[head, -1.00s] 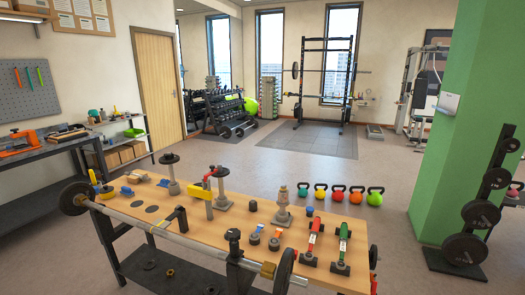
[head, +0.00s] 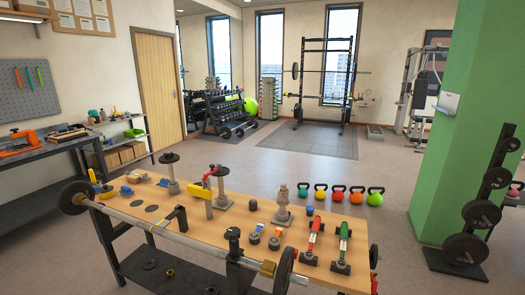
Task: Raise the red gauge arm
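A red arm (head: 315,231) on a dark base lies on the wooden bench at the right. It looks like the red gauge arm, leaning up and away from its base. A similar green arm (head: 343,238) is just to its right, on its own dark base. A post with a yellow block and a small red part (head: 207,188) stands further left on the bench. Neither of my grippers is in view.
A barbell (head: 185,240) runs along the bench's near side. The bench top (head: 170,198) also holds a grey stepped post (head: 282,207) and several small parts. Kettlebells (head: 338,193) stand on the floor behind. A plate rack (head: 480,215) is at the right.

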